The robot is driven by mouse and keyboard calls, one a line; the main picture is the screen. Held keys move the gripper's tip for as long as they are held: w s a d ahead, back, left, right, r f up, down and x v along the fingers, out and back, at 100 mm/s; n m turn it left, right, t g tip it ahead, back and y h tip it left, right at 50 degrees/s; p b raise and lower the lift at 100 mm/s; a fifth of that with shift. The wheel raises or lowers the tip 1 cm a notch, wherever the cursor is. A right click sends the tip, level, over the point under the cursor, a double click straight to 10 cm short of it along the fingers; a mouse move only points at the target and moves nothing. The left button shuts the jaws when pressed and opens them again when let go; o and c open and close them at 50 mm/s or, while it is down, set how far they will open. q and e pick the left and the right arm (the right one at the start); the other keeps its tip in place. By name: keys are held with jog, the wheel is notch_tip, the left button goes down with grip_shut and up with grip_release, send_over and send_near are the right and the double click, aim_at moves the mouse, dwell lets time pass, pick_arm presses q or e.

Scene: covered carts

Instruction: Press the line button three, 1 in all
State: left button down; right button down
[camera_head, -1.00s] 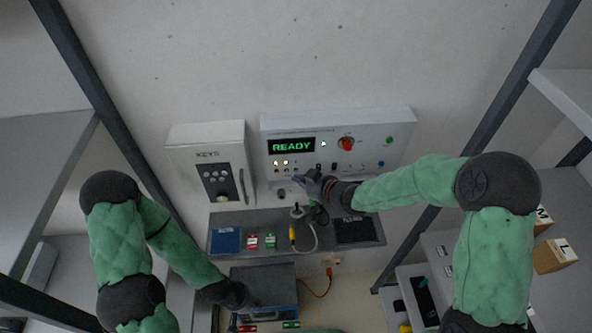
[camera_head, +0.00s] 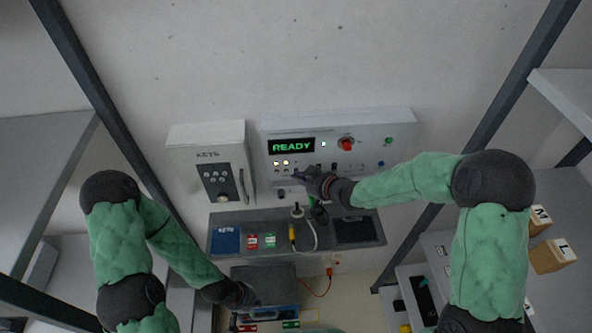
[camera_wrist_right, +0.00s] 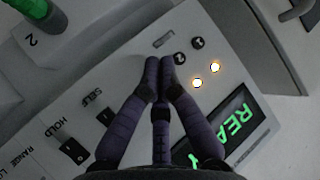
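The white control panel (camera_head: 400,150) hangs on the wall with a green READY display (camera_head: 292,146). Two lit lamps (camera_head: 281,162) sit under the display, with small dark buttons (camera_head: 277,171) below them. My right gripper (camera_head: 298,175) is at the panel's lower left, just right of these buttons. In the right wrist view its fingertips (camera_wrist_right: 163,72) are together, with nothing between them. Two dark round buttons (camera_wrist_right: 188,49) show beside the tips; a third button in that row is not visible behind the fingers. Contact cannot be told. My left gripper (camera_head: 243,297) hangs low over a blue-grey box; its fingers are unclear.
A KEYS box (camera_head: 208,160) is left of the panel. Switches marked HOLD (camera_wrist_right: 73,150) and SELF (camera_wrist_right: 106,116) lie near my right fingers. Posts and shelves flank both sides.

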jog(key=shift+w, duration=0.15)
dwell(0.5)
jog(key=shift+s, duration=0.75)
jog(key=shift+s+b, duration=0.7)
jog(key=shift+s, duration=1.8)
jog(key=shift+f, duration=0.1)
